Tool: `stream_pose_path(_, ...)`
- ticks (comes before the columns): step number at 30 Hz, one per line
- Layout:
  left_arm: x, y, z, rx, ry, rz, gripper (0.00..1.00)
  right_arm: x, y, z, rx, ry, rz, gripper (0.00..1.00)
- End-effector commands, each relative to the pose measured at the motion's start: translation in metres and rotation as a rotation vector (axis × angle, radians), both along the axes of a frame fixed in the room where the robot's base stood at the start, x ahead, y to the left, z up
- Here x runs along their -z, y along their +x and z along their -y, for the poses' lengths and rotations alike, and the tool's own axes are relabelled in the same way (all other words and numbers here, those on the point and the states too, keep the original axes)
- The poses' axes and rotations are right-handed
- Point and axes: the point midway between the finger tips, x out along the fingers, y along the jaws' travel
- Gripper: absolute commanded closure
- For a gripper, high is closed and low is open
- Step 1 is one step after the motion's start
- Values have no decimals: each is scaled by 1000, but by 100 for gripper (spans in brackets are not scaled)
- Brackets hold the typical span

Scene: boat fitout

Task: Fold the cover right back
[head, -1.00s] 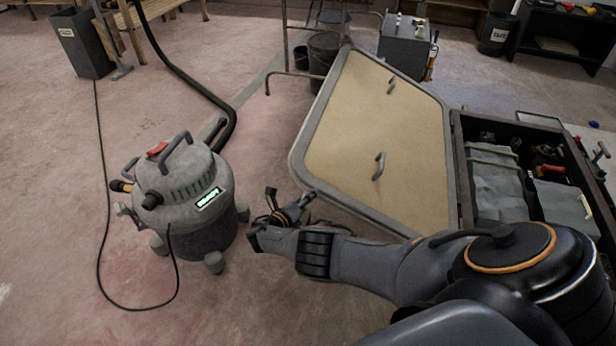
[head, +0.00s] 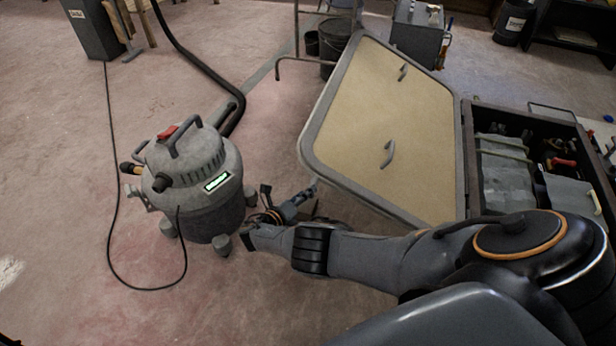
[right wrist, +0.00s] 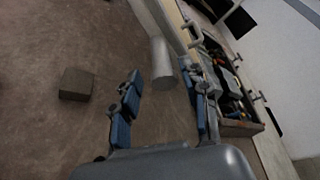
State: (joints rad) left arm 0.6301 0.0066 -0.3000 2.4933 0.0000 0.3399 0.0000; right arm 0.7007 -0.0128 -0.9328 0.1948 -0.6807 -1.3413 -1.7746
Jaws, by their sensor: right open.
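The cover (head: 385,120) is a tan panel with a grey rim and two handles. In the head view it lies swung out to the left of the open box (head: 467,150), tilted, along the box's left edge. My right gripper (head: 290,205) is open and empty, just below the cover's near left rim. I cannot tell whether it touches the rim. In the right wrist view a rounded grey piece (right wrist: 162,62) shows beyond the gap between the open fingers (right wrist: 165,102); I cannot tell if it is the cover's edge. My left gripper is out of view.
A grey vacuum (head: 205,185) with a hose and cable stands on the floor left of my right gripper. The box holds grey bags and tools. Buckets (head: 335,45) and a grey case (head: 418,35) stand behind the cover.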

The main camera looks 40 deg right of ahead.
Motion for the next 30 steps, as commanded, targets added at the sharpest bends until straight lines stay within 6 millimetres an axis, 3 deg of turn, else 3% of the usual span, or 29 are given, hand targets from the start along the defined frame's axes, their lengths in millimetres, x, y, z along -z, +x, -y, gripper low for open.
stream_pose_path(30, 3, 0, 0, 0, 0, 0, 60, 5, -17, -70, 1, 1, 0, 55)
